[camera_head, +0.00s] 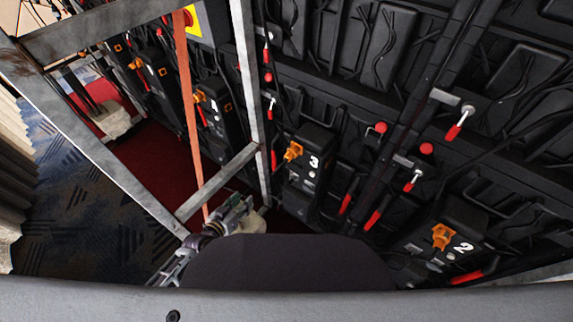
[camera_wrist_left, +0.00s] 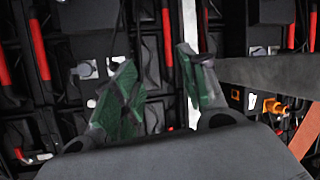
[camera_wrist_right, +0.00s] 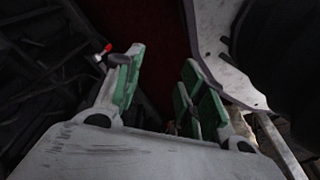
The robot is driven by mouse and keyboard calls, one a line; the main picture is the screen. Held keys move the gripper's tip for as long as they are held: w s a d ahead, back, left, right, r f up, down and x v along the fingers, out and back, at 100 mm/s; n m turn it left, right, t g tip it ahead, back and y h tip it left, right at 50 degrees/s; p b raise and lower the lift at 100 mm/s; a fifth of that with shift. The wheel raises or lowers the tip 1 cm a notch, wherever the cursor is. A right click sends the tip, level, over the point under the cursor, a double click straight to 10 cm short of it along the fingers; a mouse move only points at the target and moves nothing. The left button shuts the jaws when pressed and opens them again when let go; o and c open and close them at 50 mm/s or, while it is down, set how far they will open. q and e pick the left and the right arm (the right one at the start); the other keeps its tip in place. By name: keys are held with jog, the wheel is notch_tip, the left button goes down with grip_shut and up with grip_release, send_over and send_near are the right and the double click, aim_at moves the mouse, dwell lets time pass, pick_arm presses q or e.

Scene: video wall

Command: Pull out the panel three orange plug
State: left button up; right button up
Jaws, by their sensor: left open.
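The orange plug (camera_head: 293,152) of panel three sits in the black panel marked 3 (camera_head: 314,162), near the middle of the head view. My left gripper (camera_head: 240,208) is below and left of it, apart from it and partly hidden by my own body. In the left wrist view, its green-padded fingers (camera_wrist_left: 158,58) are open with nothing held between them. An orange plug (camera_wrist_left: 274,106) shows at the right there, outside the fingers; its panel number cannot be read. My right gripper (camera_wrist_right: 163,62) is open and empty in the right wrist view, and hidden in the head view.
A grey metal frame (camera_head: 248,70) with a crossbar (camera_head: 220,182) stands left of panel three. An orange strap (camera_head: 190,110) hangs inside it. Panel two's orange plug (camera_head: 443,236) is at lower right. Red-handled levers (camera_head: 377,214) and cables line the black wall.

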pick_arm(q)
jog(key=s+d+r+t+h+b, duration=0.1)
jog(key=d+r+h+b, duration=0.1)
jog(key=r, duration=0.5)
jog(key=s+d+r+t+h+b, duration=0.1)
jog(key=d+r+h+b, duration=0.1)
jog(key=d+r+b, duration=0.3)
notch_tip(320, 180, up, 4)
jog(key=shift+s+d+f+m+h, duration=0.25)
jog(key=shift+s+d+m+h, duration=0.15)
jog(key=shift+d, duration=0.35)
pick_arm(e)
jog(key=w, duration=0.1)
jog(key=w+a, duration=0.1)
jog(key=w, duration=0.2)
jog(key=shift+a, duration=0.25)
pick_arm(q)
jog(key=shift+w, duration=0.2)
